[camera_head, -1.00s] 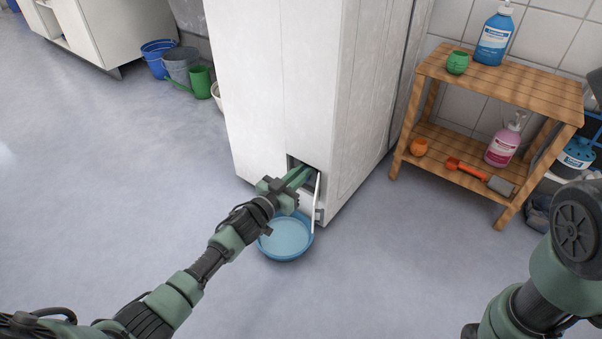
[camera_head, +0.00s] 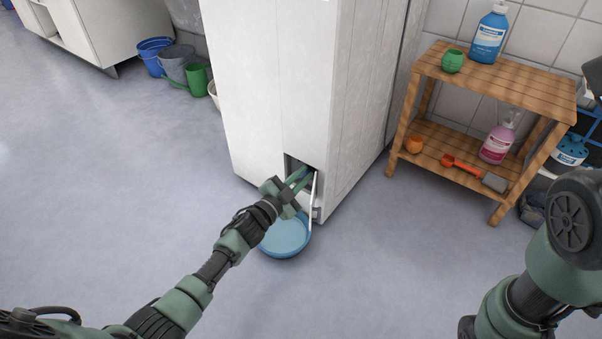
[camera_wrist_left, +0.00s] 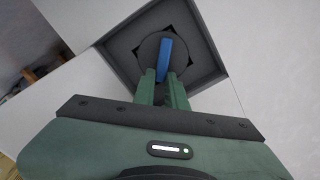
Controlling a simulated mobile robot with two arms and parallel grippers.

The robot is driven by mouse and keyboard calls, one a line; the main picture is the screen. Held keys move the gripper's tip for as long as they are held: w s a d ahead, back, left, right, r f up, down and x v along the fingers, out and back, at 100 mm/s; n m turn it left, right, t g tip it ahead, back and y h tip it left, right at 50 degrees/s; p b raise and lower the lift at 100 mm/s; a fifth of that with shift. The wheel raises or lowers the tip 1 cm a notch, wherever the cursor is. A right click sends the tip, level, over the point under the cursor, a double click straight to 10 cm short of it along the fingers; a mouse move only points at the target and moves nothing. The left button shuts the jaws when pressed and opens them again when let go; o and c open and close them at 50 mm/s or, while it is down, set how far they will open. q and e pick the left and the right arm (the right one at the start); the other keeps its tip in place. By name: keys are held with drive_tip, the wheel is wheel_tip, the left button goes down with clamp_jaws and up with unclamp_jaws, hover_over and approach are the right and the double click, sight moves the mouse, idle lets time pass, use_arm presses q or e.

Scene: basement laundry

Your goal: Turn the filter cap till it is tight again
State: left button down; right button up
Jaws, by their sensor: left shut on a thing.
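The filter cap (camera_wrist_left: 152,52) is a dark round disc with a blue grip bar (camera_wrist_left: 165,58) across it, set in a dark square recess low in the white machine (camera_head: 265,100). My left gripper (camera_wrist_left: 163,82) reaches into the recess, its two green fingers shut on the cap's blue bar. In the head view my left gripper (camera_head: 300,176) hides the cap. The small white flap (camera_head: 314,197) of the recess stands open to the right of the gripper. My right arm shows at the right edge of the head view, but its gripper is out of view.
A blue basin (camera_head: 287,238) sits on the floor beneath the recess, under my left wrist. A wooden shelf (camera_head: 490,82) with bottles stands to the right. Buckets (camera_head: 177,62) stand at the back left.

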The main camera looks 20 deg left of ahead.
use_arm(q)
drive_tip(key=m, duration=0.3)
drive_tip(key=f+m+b, duration=0.1)
drive_tip(key=m, duration=0.2)
drive_tip(key=d+f+m+b, duration=0.1)
drive_tip(key=m, duration=0.2)
drive_tip(key=shift+s, duration=0.15)
drive_tip(key=shift+m, duration=0.4)
drive_tip(key=c, duration=1.4)
unclamp_jaws()
drive_tip(key=shift+c, duration=0.2)
drive_tip(key=shift+a, duration=0.1)
